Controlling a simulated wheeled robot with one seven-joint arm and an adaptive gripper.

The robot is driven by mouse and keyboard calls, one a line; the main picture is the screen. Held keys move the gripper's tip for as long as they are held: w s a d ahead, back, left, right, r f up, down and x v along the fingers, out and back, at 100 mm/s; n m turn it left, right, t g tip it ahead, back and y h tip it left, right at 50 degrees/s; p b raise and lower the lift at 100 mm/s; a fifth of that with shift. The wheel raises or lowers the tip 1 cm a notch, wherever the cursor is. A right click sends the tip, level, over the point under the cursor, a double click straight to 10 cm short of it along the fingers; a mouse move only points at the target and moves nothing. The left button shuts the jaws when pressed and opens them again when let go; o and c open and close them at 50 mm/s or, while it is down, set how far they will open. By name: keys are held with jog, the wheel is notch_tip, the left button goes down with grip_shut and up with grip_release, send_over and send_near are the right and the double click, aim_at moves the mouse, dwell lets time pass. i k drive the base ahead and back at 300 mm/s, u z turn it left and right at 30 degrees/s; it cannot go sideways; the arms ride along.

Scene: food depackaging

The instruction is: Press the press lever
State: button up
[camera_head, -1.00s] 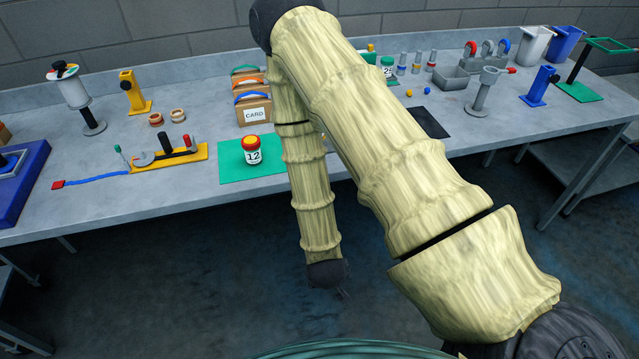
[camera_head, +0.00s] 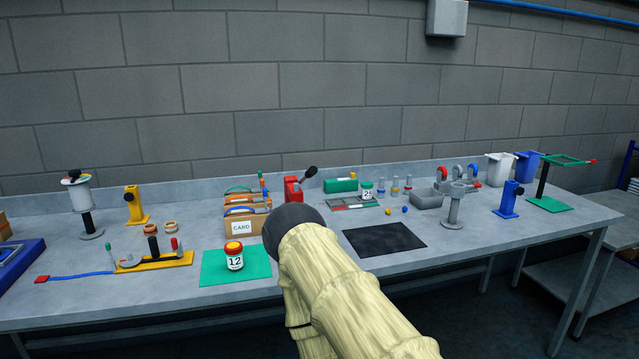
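A small red device (camera_head: 292,190) stands toward the back of the bench, left of centre. A dark lever with a round black knob (camera_head: 311,171) slants up to the right from it; this looks like the press lever. The lever is raised and nothing touches it. My arm rises from the bottom of the picture in front of the bench, and its dark elbow covers part of the bench just below the red device. My gripper is out of the picture, so its fingers and anything in them cannot be seen.
Left of my arm, a jar marked 12 (camera_head: 234,257) stands on a green mat (camera_head: 213,271), with a CARD box (camera_head: 241,227) behind it. A green block (camera_head: 341,185) and a jar (camera_head: 367,191) are right of the lever. A black mat (camera_head: 384,240) lies clear.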

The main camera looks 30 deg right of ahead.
aim_at(313, 170)
jog(key=z, duration=0.4)
jog(key=i, duration=0.6)
jog(key=z, duration=0.5)
jog(key=i, duration=0.95)
jog(key=z, duration=0.3)
jog(key=k, duration=0.9)
jog(key=u, duration=0.15)
